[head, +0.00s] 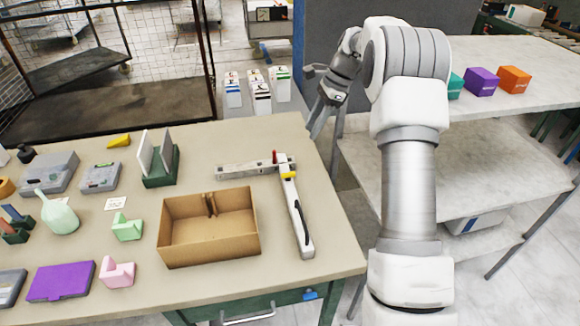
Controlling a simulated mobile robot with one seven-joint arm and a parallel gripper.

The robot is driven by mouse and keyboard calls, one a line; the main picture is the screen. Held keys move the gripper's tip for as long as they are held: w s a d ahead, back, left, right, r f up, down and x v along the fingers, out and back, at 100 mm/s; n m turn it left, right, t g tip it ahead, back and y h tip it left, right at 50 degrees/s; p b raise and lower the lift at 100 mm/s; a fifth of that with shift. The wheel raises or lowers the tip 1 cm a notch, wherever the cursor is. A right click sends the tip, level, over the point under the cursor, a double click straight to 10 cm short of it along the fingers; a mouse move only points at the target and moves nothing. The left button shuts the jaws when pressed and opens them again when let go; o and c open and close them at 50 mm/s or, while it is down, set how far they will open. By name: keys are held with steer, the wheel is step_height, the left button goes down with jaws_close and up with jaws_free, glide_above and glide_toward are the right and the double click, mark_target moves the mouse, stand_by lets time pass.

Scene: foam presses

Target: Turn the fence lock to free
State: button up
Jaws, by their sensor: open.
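A fence (300,225) with a long pale bar lies on the table. Its head sits on a metal rail (240,168) at the table's right part. A small red lever (275,156), which looks like the fence lock, stands up at the head beside the rail. A yellow piece (289,175) is on the bar near it. The lever is small, and I cannot tell its exact setting. My gripper (317,125) is open and empty, pointing down near the table's far right corner. It is apart from the fence, behind and right of the red lever.
An open cardboard box (210,256) stands left of the fence bar. A green stand with pale panels (160,168) is left of the rail. Several small items fill the table's left side. A shelf (480,190) with coloured boxes stands at the right. The table's right edge is clear.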

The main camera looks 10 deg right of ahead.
mark_target(289, 173)
steer(key=x, duration=1.5)
steer(key=shift+a+f+p, duration=0.1)
steer(key=shift+f+p, duration=0.2)
steer(key=shift+f, duration=0.05)
jaws_close()
